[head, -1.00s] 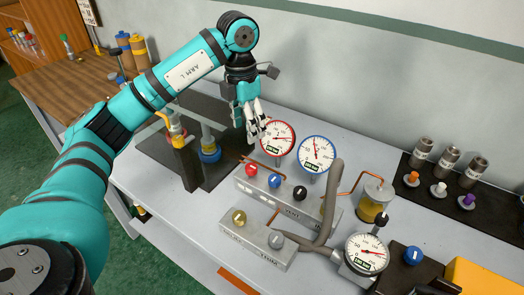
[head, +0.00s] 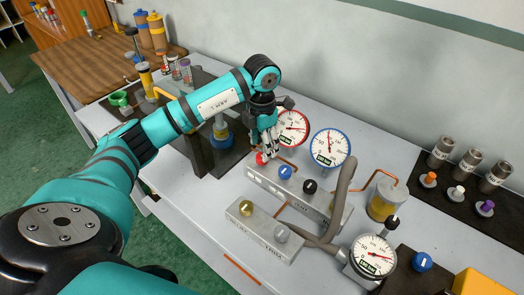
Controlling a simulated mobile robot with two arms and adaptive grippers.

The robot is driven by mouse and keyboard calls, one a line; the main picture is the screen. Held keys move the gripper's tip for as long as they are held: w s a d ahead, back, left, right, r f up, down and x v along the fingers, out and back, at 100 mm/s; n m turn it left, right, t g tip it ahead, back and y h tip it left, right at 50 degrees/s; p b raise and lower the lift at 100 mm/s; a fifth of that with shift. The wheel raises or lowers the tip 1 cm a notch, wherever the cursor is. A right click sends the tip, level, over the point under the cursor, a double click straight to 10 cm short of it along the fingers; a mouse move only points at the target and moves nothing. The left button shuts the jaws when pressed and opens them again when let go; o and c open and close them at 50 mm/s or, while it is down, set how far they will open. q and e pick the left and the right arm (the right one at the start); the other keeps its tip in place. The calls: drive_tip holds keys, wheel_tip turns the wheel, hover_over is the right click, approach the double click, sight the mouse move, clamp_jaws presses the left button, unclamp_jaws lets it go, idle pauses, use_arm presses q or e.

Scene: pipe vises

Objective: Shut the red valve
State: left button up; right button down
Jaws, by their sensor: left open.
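The red valve (head: 262,158) is a round red knob at the left end of the grey manifold block (head: 320,203). My left gripper (head: 267,148) is open, with its fingers pointing down right at the red knob and partly covering it. I cannot tell whether the fingers touch the knob. A blue knob (head: 285,172) and a black knob (head: 310,186) sit to its right on the same block. My right gripper is not in view.
A red-rimmed gauge (head: 292,128) and a blue-rimmed gauge (head: 330,148) stand close behind the block. A second block with yellow (head: 246,208) and grey (head: 282,234) knobs lies in front. A grey hose (head: 342,195) curves on the right.

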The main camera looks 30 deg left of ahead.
use_arm(q)
wheel_tip(320, 180, down, 2)
drive_tip(key=shift+f, duration=0.85)
drive_tip(key=c, duration=1.1)
drive_tip(key=shift+c, duration=0.2)
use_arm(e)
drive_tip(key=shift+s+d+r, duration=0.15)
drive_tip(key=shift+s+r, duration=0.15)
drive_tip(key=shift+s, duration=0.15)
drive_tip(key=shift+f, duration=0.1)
